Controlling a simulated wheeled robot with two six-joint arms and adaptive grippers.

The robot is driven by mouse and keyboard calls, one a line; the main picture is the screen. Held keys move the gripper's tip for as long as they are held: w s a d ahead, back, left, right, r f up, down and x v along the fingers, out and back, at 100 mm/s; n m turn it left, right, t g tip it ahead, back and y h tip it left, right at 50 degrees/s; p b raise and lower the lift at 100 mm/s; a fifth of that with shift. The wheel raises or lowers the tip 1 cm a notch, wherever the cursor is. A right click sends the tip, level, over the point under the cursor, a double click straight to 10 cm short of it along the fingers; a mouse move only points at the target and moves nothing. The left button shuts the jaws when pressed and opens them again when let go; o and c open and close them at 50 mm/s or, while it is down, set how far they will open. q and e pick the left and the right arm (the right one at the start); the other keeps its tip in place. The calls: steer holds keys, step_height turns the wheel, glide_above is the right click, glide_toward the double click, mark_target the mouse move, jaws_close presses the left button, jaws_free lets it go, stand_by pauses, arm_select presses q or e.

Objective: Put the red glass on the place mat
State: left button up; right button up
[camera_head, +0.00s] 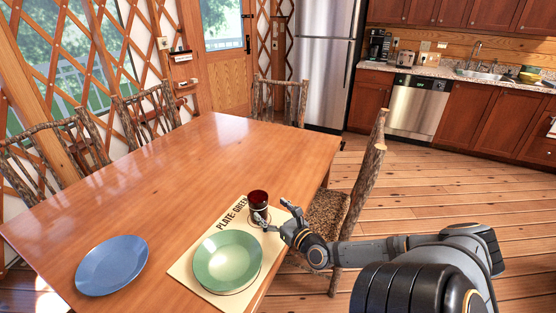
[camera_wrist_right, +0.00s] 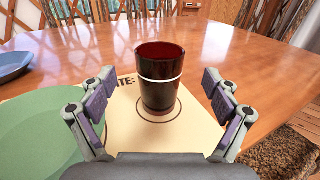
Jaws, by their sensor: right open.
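The red glass (camera_head: 258,202) is dark red with a pale band and stands upright on the place mat (camera_head: 188,270), near its far right corner. In the right wrist view the red glass (camera_wrist_right: 160,78) stands within a printed circle on the place mat (camera_wrist_right: 125,130). My right gripper (camera_head: 272,216) is open just in front of it. In the wrist view its fingers (camera_wrist_right: 158,95) are spread to either side, nearer the camera than the glass, with gaps to both sides. My left gripper is not in view.
A green plate (camera_head: 228,260) sits on the mat beside the glass. A blue plate (camera_head: 111,265) lies on the wooden table (camera_head: 185,165) to the left. A chair (camera_head: 345,195) stands close at the table's right edge. The far part of the table is clear.

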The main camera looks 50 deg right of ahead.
arm_select(q)
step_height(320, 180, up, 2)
steer(key=shift+p, duration=0.55)
arm_select(e)
steer(key=s, duration=0.4)
steer(key=shift+s+a, duration=0.15)
steer(key=shift+a, duration=0.2)
